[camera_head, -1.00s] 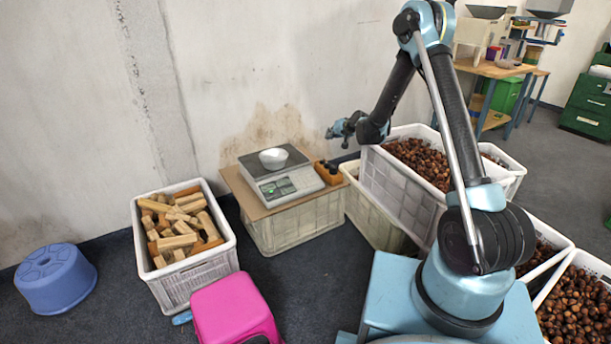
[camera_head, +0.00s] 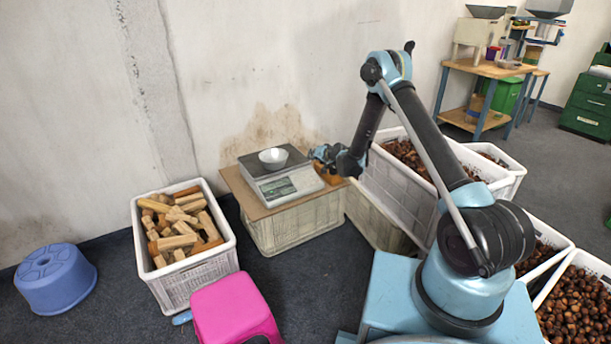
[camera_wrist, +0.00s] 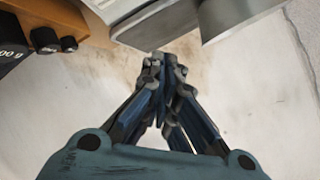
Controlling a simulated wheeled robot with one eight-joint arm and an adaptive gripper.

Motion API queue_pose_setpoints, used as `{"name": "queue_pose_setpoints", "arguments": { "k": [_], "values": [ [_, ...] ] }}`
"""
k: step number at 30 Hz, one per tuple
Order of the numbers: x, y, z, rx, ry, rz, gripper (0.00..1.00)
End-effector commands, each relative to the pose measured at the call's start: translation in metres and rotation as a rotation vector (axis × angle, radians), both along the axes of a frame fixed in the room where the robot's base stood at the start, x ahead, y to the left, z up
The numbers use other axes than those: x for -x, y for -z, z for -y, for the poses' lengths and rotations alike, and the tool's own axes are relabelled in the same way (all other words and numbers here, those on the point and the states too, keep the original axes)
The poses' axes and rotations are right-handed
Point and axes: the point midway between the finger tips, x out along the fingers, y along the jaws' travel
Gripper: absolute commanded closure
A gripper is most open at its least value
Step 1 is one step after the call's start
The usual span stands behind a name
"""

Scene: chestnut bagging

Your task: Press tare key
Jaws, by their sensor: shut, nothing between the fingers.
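The white scale (camera_head: 296,184) with a grey weighing plate stands on a board on top of a crate against the wall. A small white bowl (camera_head: 273,158) sits on its plate. The scale's front panel (camera_head: 277,188) faces the room; single keys, the tare key among them, are too small to tell apart. My gripper (camera_head: 318,152) is shut and empty, just right of the scale, above the weight holder. In the wrist view my closed fingertips (camera_wrist: 164,62) point toward the edge of the scale (camera_wrist: 160,22); I cannot tell whether they touch.
An orange wooden holder (camera_wrist: 78,22) with dark weights stands close beside the scale. Crates of chestnuts (camera_head: 392,190) stand to the right. A crate of wood blocks (camera_head: 228,258), a pink stool (camera_head: 232,308) and a blue stool (camera_head: 55,279) are at left. The wall is behind the scale.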

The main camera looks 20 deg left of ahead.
Motion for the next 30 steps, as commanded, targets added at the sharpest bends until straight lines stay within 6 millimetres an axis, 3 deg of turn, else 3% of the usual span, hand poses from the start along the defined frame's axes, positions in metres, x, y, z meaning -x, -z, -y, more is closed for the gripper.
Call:
{"name": "queue_pose_setpoints", "arguments": {
  "k": [8,22,30],
  "values": [
    [-0.004,0.015,-0.004,0.0,0.0,0.0,1.0],
    [-0.015,0.067,-0.017,0.0,0.0,0.0,1.0],
    [-0.018,0.082,-0.021,0.0,0.0,0.0,1.0]
  ]
}}
